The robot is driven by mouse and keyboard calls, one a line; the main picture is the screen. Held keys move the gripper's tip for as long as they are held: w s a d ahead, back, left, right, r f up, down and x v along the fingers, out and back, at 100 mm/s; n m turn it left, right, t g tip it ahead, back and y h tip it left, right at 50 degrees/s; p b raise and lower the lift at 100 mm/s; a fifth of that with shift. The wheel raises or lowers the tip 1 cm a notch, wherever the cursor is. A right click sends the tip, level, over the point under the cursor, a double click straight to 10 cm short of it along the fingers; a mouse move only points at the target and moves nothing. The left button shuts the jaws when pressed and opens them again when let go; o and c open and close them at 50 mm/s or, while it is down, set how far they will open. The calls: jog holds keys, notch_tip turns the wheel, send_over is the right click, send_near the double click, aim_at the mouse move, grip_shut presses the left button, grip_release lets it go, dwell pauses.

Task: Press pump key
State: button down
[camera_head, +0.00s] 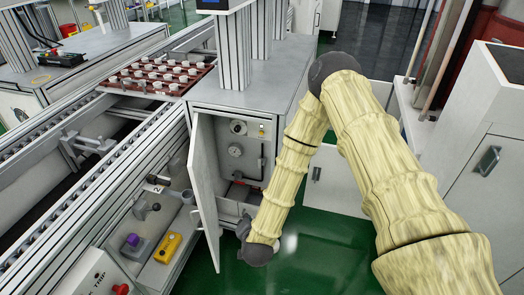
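No control that I can identify for certain as the pump key shows. An open cabinet (199,125) holds a round dial (235,150), a round fitting (238,127) and a small yellow part (261,131) on its inner panel. Its door (203,190) stands open on the left.
A red tray (155,77) of white pots stands on the conveyor (110,145). Green floor (320,250) is clear below my arm.

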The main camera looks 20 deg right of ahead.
aim_at(265, 133)
jog(key=w+d+r+m+t+h+b, duration=0.2)
jog(key=w+d+r+m+h+b, duration=0.1)
jog(key=w+r+m+h+b, duration=0.1)
jog(key=w+d+r+m+t+h+b, duration=0.1)
jog(key=w+d+r+m+h+b, duration=0.3)
jog(key=w+r+m, duration=0.4)
jog(key=w+m+h+b, duration=0.1)
jog(key=w+m+h, duration=0.1)
jog(key=w, duration=0.3)
jog(key=shift+w+r+m+t, duration=0.15)
jog(key=shift+r+m+t, duration=0.15)
jog(key=shift+t, duration=0.1)
jog(key=shift+w+d, duration=0.1)
jog(key=b+x, duration=0.2)
jog(key=x, duration=1.1)
jog(key=shift+w+d, duration=0.25)
jog(key=shift+w, duration=0.05)
